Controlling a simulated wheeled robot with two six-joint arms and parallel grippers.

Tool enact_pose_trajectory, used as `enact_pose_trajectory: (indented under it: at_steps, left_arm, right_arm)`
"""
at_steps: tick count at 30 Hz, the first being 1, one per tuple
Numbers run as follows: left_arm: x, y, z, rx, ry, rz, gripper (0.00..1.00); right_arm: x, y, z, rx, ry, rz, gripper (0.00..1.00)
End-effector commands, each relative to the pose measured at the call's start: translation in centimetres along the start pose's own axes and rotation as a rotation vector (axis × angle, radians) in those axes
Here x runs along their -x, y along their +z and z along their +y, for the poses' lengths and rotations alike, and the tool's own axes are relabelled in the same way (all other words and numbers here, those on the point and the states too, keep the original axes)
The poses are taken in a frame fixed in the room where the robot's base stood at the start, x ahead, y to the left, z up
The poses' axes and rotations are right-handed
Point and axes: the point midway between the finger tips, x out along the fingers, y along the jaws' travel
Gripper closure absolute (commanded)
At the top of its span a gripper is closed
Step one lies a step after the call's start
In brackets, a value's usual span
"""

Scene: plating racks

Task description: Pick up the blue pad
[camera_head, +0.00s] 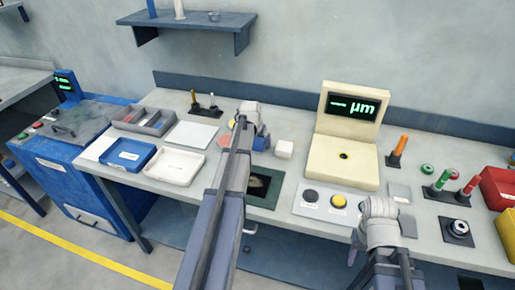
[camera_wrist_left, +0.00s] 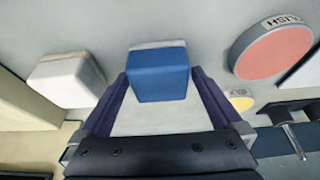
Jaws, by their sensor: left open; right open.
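The blue pad (camera_wrist_left: 158,75) is a small blue block with a pale edge. In the left wrist view it shows between the tips of my left gripper (camera_wrist_left: 162,88), with a finger on each side; I cannot tell whether they touch it. In the head view a bit of the blue pad (camera_head: 262,143) shows beside my left gripper (camera_head: 250,136), whose arm hides part of the bench. The left jaws are open. My right gripper (camera_head: 378,228) is over the front right of the bench, open, its fingers mostly hidden by its own wrist.
A white block (camera_head: 284,149) stands right of the blue pad, and a round pink pad (camera_head: 225,143) lies left of it. A cream gauge (camera_head: 346,150) stands further right. Blue (camera_head: 126,153) and white (camera_head: 174,166) trays lie to the left. A button panel (camera_head: 312,205) is near the front edge.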

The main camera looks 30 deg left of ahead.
Motion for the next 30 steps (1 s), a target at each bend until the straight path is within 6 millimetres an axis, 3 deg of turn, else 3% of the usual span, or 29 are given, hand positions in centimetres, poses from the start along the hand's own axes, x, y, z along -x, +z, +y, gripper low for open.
enact_pose_trajectory:
  at_steps: [2, 5, 24, 30]
  left_arm:
    - [0.09, -0.02, 0.01, 0.0, 0.0, 0.0, 0.0]
    - [0.1, -0.01, 0.01, 0.0, 0.0, 0.0, 0.1]
    - [0.09, -0.01, 0.0, 0.0, 0.0, 0.0, 0.81]
    - [0.11, -0.03, 0.0, 0.0, 0.0, 0.0, 0.81]
  right_arm:
    - [0.09, 0.01, 0.01, 0.0, 0.0, 0.0, 0.5]
    - [0.09, 0.01, 0.01, 0.0, 0.0, 0.0, 0.5]
    - [0.09, 0.01, 0.01, 0.0, 0.0, 0.0, 0.5]
    - [0.11, 0.01, 0.01, 0.0, 0.0, 0.0, 0.5]
